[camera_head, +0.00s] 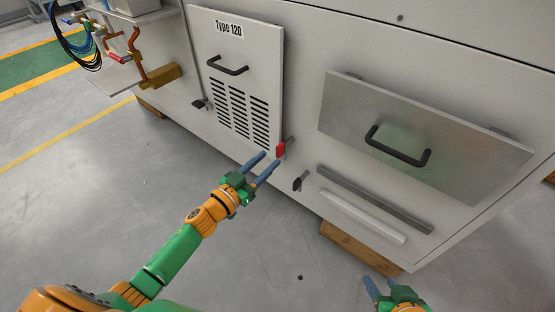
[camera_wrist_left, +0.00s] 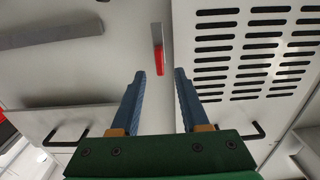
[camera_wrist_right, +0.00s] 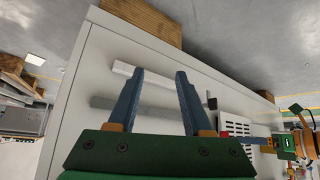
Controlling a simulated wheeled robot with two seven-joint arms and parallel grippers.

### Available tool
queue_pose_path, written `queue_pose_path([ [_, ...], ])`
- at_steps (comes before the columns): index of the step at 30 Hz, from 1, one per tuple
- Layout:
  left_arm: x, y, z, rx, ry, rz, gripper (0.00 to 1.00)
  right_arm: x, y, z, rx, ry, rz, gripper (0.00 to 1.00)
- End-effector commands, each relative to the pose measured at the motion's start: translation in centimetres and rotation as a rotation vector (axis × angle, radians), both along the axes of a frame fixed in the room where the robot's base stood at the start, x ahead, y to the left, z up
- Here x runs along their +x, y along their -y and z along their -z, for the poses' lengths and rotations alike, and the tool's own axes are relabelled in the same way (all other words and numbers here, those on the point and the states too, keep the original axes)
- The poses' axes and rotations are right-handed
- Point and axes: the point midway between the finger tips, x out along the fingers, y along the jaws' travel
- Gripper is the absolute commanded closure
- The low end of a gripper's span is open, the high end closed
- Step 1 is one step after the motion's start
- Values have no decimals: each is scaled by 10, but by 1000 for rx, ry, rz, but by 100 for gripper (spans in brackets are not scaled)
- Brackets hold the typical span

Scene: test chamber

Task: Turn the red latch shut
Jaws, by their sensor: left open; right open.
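The red latch (camera_head: 281,150) is a small red tab at the lower right corner of the vented panel marked "Type 120" (camera_head: 238,75). In the left wrist view the red latch (camera_wrist_left: 159,61) lies just beyond and between my left fingertips. My left gripper (camera_head: 268,164) is open, its blue fingers pointing at the latch with a small gap to it. Nothing is between the fingers. My right gripper (camera_head: 378,287) is open and empty, low at the front of the cabinet. It also shows in the right wrist view (camera_wrist_right: 160,75), away from the latch.
Black latches sit left (camera_head: 199,104) and right (camera_head: 299,182) of the red one. A metal panel with a black handle (camera_head: 398,146), a grey bar (camera_head: 374,198) and a white bar (camera_head: 361,215) are to the right. Pipes (camera_head: 135,60) stick out at upper left. The floor is mostly clear.

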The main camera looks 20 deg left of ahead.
Motion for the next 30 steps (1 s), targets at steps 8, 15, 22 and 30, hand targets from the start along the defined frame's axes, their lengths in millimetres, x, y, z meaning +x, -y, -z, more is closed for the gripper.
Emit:
queue_pose_path([
  [8,27,9,2,-1,0,-2,55,50,-17,-47,65,351,-24,50],
  [15,39,14,2,0,-2,-1,55,68,-25,-81,102,541,-37,50],
  [22,42,15,1,0,-3,-2,55,71,-26,-89,110,579,-39,50],
  [30,41,15,1,0,-3,-2,96,71,-26,-89,109,577,-39,50],
])
